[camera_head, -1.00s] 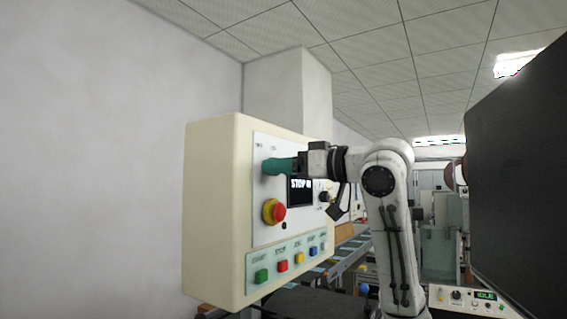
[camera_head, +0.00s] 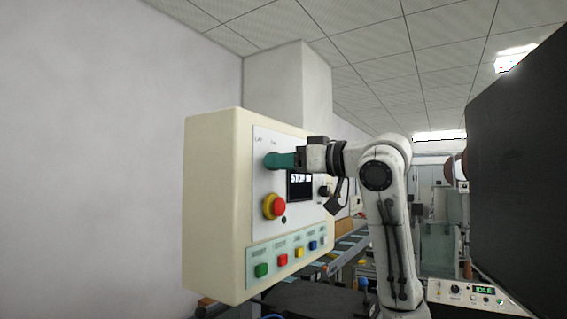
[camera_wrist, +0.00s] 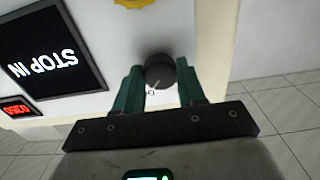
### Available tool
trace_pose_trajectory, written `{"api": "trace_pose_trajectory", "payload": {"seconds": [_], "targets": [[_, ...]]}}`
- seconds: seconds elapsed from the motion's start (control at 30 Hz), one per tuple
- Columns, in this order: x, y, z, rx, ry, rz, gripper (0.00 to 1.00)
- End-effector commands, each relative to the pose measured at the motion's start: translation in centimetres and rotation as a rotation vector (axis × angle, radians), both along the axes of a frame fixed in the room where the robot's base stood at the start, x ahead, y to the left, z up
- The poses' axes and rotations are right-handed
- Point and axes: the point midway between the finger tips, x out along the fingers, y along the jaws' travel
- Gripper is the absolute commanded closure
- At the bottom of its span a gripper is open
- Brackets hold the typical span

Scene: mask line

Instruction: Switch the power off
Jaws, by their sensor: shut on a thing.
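A cream control box (camera_head: 212,210) with a white front panel hangs at the middle left in the head view. A dark round knob (camera_wrist: 160,70) with a light pointer mark shows in the wrist view. My gripper (camera_head: 268,160) reaches the upper left of the panel, under small, blurred labels. Its teal fingers stand on both sides of the knob in the wrist view and are shut on it. In the head view the fingers hide the knob. A black screen (camera_head: 300,187) beside it reads "STOP IN", its end cut off.
A red emergency button (camera_head: 279,206) on a yellow base sits below my gripper. Several coloured buttons line the lower strip, among them a green one (camera_head: 261,270). A black knob (camera_head: 323,190) is right of the screen. A large dark panel (camera_head: 520,180) stands at the right.

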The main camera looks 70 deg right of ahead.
Motion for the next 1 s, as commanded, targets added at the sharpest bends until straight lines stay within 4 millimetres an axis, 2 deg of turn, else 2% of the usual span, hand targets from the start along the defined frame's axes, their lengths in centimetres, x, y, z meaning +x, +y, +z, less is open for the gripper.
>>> {"api": "trace_pose_trajectory", "payload": {"seconds": [0.37, 1.0], "targets": [[-0.01, 0.0, -0.1, -0.109, 0.025, 0.0, 0.91], [-0.05, -0.08, -0.07, -0.67, 0.159, -0.001, 0.91]]}}
